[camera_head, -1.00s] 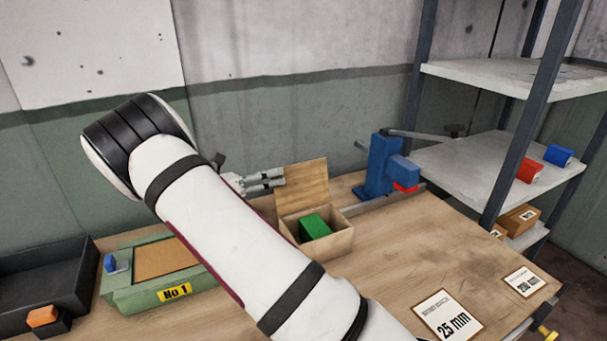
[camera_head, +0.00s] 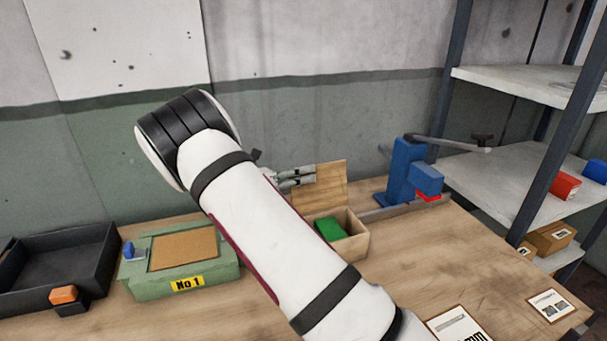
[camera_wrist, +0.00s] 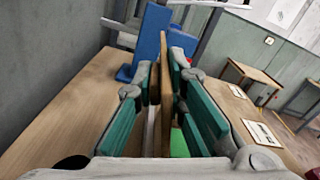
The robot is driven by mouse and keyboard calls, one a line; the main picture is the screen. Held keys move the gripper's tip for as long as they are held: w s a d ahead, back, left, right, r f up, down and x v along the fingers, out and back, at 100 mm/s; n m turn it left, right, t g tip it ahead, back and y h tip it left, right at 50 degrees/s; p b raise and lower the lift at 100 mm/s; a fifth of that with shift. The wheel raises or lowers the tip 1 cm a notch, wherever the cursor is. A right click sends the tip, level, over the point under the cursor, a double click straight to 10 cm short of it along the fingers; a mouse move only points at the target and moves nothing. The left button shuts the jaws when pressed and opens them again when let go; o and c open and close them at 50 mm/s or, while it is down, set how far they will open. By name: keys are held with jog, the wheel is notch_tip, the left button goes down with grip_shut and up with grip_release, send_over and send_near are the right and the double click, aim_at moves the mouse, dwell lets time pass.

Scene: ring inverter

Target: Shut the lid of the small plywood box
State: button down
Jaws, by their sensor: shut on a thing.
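The small plywood box (camera_head: 352,246) stands on the workbench with its lid (camera_head: 324,184) raised nearly upright at the back. A green block (camera_head: 330,229) lies inside. My gripper (camera_head: 297,177) is at the lid's left edge, partly hidden behind my arm. In the wrist view the lid (camera_wrist: 166,85) stands edge-on between the green-padded fingers of my gripper (camera_wrist: 170,95), which are shut on it. Part of the green block (camera_wrist: 179,143) shows below, beside the lid.
A blue press (camera_head: 405,172) with a lever stands right of the box. A green No 1 case (camera_head: 185,285) and a black tray (camera_head: 85,255) are to the left. Shelves (camera_head: 500,170) rise at the right.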

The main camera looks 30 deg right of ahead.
jog(key=shift+s+a+r+m+p, duration=0.2)
jog(key=shift+s+m+p, duration=0.15)
jog(key=shift+s+m, duration=0.2)
jog(key=shift+s+a+r+m+p, duration=0.15)
jog(key=shift+s+m+p, duration=0.15)
jog(key=shift+s+m, duration=0.2)
jog(key=s+a+f+m+p, duration=0.2)
jog(key=s+f+m+p, duration=0.3)
jog(key=s+m, duration=0.7)
jog(key=shift+f+m, duration=1.1)
jog(key=shift+m, duration=0.35)
jog(key=shift+a, duration=0.1)
jog(key=c, duration=1.8)
grip_release()
jog(key=shift+o, duration=0.2)
